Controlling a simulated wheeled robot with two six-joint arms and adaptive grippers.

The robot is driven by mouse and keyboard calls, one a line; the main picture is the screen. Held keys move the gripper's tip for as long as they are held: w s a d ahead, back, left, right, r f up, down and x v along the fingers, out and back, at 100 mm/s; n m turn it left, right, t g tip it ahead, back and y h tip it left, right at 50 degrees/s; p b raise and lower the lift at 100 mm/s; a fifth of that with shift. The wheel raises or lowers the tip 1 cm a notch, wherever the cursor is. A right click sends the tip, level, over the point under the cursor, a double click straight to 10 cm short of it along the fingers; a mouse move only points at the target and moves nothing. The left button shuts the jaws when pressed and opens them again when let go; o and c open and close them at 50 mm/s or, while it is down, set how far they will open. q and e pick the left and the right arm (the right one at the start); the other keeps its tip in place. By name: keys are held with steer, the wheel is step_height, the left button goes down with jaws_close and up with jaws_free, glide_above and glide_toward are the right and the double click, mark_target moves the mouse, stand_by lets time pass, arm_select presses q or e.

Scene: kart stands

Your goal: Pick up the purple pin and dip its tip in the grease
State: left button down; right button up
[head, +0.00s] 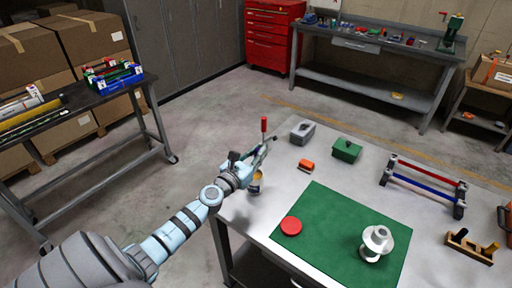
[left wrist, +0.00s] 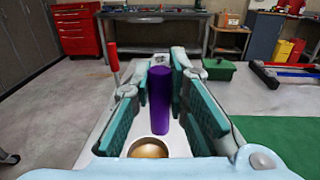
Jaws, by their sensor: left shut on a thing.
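My left gripper (head: 266,148) is over the left corner of the metal table. In the left wrist view, the gripper (left wrist: 162,88) is shut on the purple pin (left wrist: 160,102), which stands roughly upright between the teal finger pads. A round pot of golden-brown grease (left wrist: 149,149) shows just below and nearer than the pin's lower end. I cannot tell whether the tip touches the grease. In the head view the grease pot (head: 256,178) is beside and below the gripper, and the pin is too small to make out. My right gripper is out of view.
A red upright handle (head: 264,125) stands close beyond the gripper. The green mat (head: 330,226) holds a red disc (head: 291,226) and white spool (head: 377,243).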

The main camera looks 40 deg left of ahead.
arm_select(q)
steer(key=f+b, duration=0.1)
steer(key=f, duration=0.1)
steer(key=a+f+n+y+b, duration=0.1)
steer(key=f+b, duration=0.1)
steer(key=f+y+b, duration=0.1)
steer(key=shift+w+a+f+n, duration=0.3)
steer(key=shift+w+a+f, duration=0.05)
steer(key=shift+w+f, duration=0.05)
steer(key=shift+f+b, duration=0.45)
steer(key=shift+b, duration=0.25)
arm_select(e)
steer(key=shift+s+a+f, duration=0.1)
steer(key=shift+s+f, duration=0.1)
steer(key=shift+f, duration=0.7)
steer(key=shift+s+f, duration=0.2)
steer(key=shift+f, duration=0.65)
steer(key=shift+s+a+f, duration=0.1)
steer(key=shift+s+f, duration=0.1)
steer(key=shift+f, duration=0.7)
arm_select(q)
steer(key=shift+s+f+b, duration=0.1)
steer(key=shift+f+b, duration=0.4)
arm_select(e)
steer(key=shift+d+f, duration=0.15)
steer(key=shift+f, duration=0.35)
